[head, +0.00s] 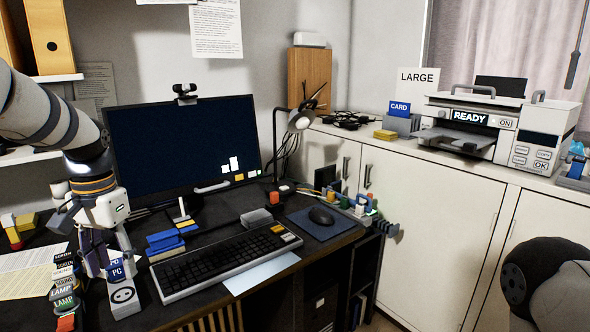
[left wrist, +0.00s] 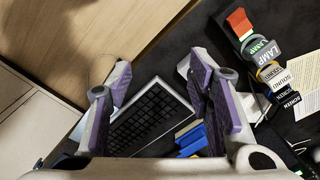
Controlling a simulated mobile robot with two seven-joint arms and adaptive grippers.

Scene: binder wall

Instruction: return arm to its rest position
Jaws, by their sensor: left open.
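My left arm (head: 45,110) comes in from the left and reaches down over the left part of the desk. My left gripper (head: 106,258) points down at its end, beside a plug labelled PC (head: 116,268) and a white block with a round socket face (head: 124,296). I cannot tell whether it touches them. In the left wrist view my left gripper (left wrist: 158,80) shows its two purple-padded fingers apart, with nothing held between them. A dark, rounded part of my right arm (head: 545,285) shows at the lower right; its gripper is out of view.
Labelled plugs (head: 64,282) stand in a row left of the gripper, also in the left wrist view (left wrist: 262,62). A monitor (head: 185,150), keyboard (head: 225,262), blue blocks (head: 165,241) and lamp (head: 300,120) are close by. A printer (head: 490,125) stands on the right cabinet.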

